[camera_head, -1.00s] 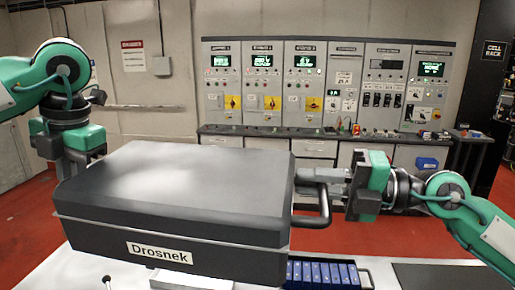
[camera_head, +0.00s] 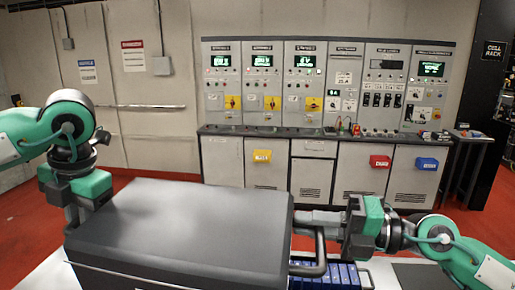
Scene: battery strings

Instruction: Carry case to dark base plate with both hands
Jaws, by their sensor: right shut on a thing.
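The dark grey case (camera_head: 185,230) is closed, and its front runs past the bottom edge of the head view. My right gripper (camera_head: 320,220) is shut on the handle (camera_head: 320,262) at the case's right side. My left gripper (camera_head: 72,212) is at the case's left edge; its fingertips are hidden, so I cannot tell whether it grips. A dark flat plate (camera_head: 422,276) lies on the white worktop at the lower right, to the right of the case and partly hidden by my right arm.
A rack of blue cells (camera_head: 347,274) stands between the case and the dark plate, close to the case's right side. Control cabinets (camera_head: 320,85) with coloured bins below line the back wall. Red floor lies between.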

